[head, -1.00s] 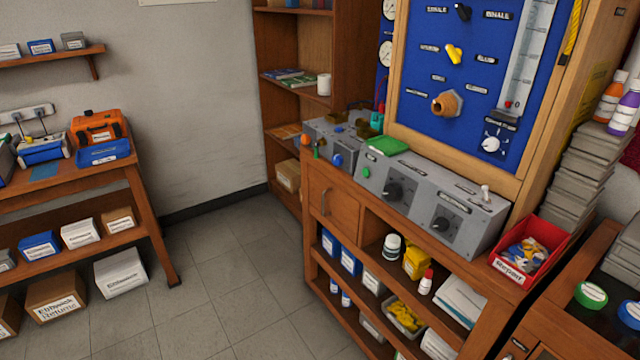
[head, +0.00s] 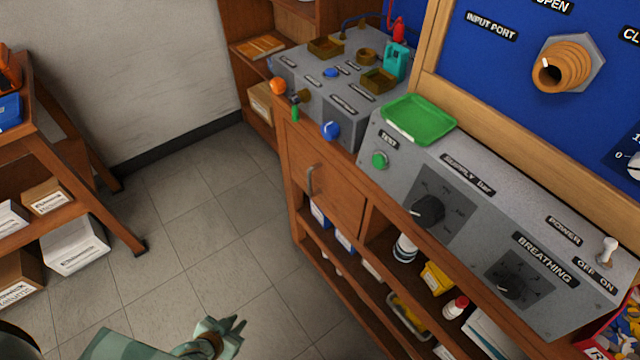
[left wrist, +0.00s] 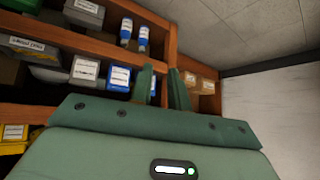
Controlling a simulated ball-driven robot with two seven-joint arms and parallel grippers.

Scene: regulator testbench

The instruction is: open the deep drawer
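The deep drawer (head: 322,190) is a wooden front in the bench, below the grey consoles. It stands closed, with a vertical metal handle (head: 310,181) near its left edge. My left gripper (head: 236,324) is low in the head view, in front of the bench, below and to the left of the drawer and clear of it. In the left wrist view its two green fingers (left wrist: 161,72) stand apart with an empty gap between them. The drawer front cannot be made out in the left wrist view. My right gripper is not in view.
Open shelves with a yellow box (head: 436,278) and bottles lie below and right of the drawer. Consoles with a green tray (head: 419,119) stand on the bench. A side table (head: 75,170) stands at left. The tiled floor (head: 200,220) between them is clear.

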